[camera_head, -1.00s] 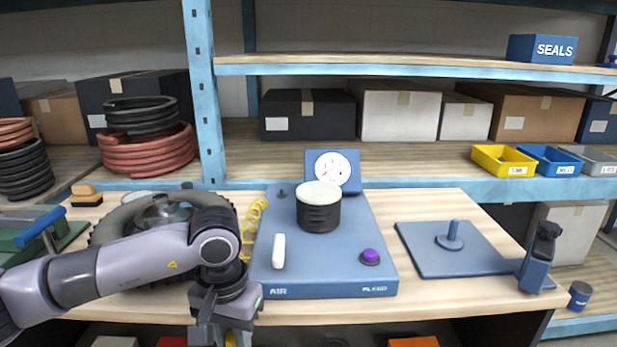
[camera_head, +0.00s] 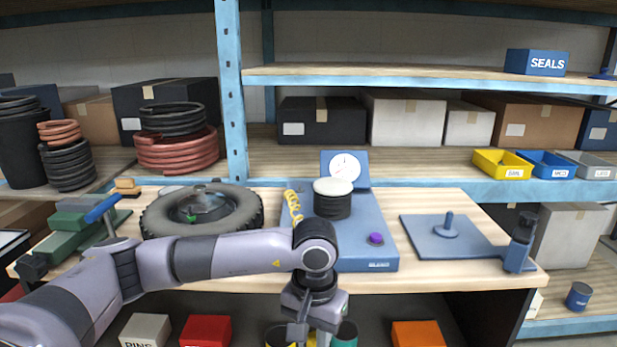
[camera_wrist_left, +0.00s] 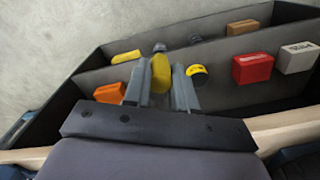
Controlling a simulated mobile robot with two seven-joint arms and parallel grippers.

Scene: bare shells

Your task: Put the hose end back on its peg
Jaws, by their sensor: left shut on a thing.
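My left gripper (camera_head: 312,335) is low in front of the bench edge, pointing down. In the left wrist view its fingers (camera_wrist_left: 160,90) are shut on a yellow piece (camera_wrist_left: 160,72), which looks like the hose end. A yellow coiled hose (camera_head: 294,206) shows at the left side of the blue AIR unit (camera_head: 362,220); its lower run is hidden behind my arm. A short upright blue peg (camera_head: 449,222) stands on a flat blue plate (camera_head: 425,240) to the right; I cannot tell whether it is the hose's peg. My right gripper is not in view.
A tyre (camera_head: 202,225) lies left of the unit, beyond my arm. A black stack with a white top (camera_head: 332,200) and a purple knob (camera_head: 376,239) are on the unit. Boxes, including an orange one (camera_head: 416,333), stand below the bench. The bench front around the plate is clear.

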